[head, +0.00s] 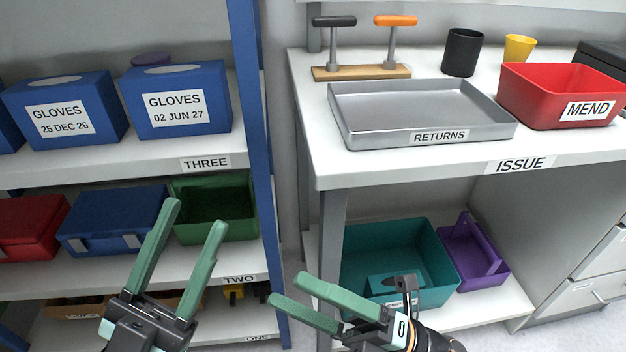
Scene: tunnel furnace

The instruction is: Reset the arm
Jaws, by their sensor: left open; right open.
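My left gripper (192,237) is open and empty, in front of the left shelf unit near the shelf marked TWO. Its green fingers point up, apart from each other. My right gripper (284,289) is open and empty, lower and to the right, with its green fingers pointing left. It is in front of the gap between the shelf unit and the ISSUE counter, and its wrist overlaps the teal bin (400,248) in the picture. Neither gripper holds anything.
The shelf unit's blue post (254,150) stands close behind both grippers. Blue glove boxes (175,100) sit on shelf THREE; a green bin (213,207) sits on shelf TWO. The counter holds a grey RETURNS tray (352,134) and a red MEND bin (530,100). A purple caddy (480,262) is below.

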